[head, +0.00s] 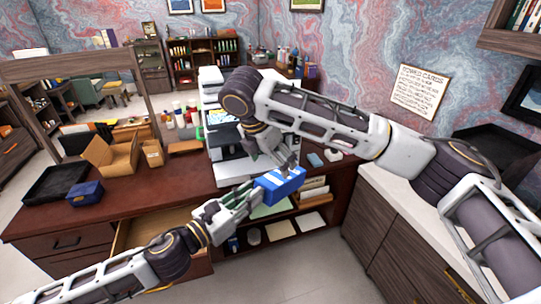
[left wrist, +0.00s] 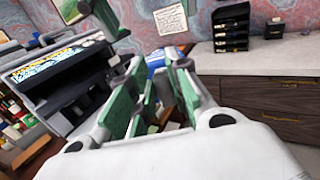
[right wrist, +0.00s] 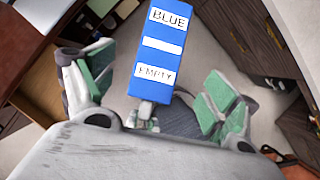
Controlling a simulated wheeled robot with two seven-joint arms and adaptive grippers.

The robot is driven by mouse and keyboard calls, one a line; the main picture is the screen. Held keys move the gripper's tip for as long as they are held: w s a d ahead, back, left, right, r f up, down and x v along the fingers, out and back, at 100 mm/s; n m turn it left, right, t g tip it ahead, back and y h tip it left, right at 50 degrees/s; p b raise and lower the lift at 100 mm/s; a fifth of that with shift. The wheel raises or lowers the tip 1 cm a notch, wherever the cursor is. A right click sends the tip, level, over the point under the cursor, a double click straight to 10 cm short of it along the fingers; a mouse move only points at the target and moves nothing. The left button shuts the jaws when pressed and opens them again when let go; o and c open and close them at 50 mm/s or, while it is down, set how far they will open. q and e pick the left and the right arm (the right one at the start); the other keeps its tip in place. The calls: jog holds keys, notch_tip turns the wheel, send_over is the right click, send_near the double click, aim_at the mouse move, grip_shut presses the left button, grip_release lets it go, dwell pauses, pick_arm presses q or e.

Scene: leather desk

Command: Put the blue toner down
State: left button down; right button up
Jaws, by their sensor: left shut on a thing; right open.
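The blue toner (head: 279,185) is a blue box held in the air in front of the printer (head: 232,172), above the shelf opening. In the right wrist view the toner (right wrist: 160,62) shows labels reading BLUE and EMPTY. My left gripper (head: 250,196) is shut on its left end; in the left wrist view the toner (left wrist: 155,60) is mostly hidden behind the green-padded fingers. My right gripper (head: 284,167) is open, close above the toner.
A second dark blue box (head: 85,194) sits on the desk (head: 125,203) beside a black tray (head: 57,182). Open cardboard boxes (head: 112,154) stand behind. A desk drawer (head: 150,228) is pulled open. Shelves with paper (head: 309,222) lie below the printer. A pale counter (head: 385,192) is at right.

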aim_at(280, 176)
jog(key=shift+x, duration=4.7)
jog(key=shift+d, duration=0.15)
jog(key=shift+c, duration=0.4)
jog(key=c, duration=1.2)
pick_arm(q)
jog(key=c, duration=1.3)
grip_release()
pick_arm(e)
jog(key=shift+c, duration=0.4)
pick_arm(q)
jog(key=shift+o, duration=0.2)
jog(key=shift+r, duration=0.15)
notch_tip(280, 176, up, 10)
jog(key=shift+f, duration=0.2)
